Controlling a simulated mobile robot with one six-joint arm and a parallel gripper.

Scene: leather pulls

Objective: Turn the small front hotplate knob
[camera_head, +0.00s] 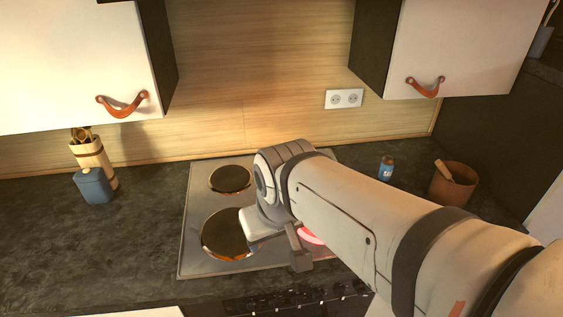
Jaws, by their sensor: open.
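A row of dark knobs (330,294) runs along the front panel below the hob. They are small and dim, so I cannot tell which one belongs to the small front hotplate or how any is turned. The steel hob (194,213) shows a small back left plate (231,179) and a larger front left plate (226,235). A glowing red patch (311,236), which looks like a front right hotplate, shows beside my arm and is mostly hidden. My gripper (281,250) is open above the front middle of the hob, apart from the knobs.
A blue jar (94,186) and a utensil holder (96,158) stand at left. A small blue bottle (386,168) and a brown pot (453,184) stand at right. White cupboards with leather pulls (123,105) hang above. The left counter front is clear.

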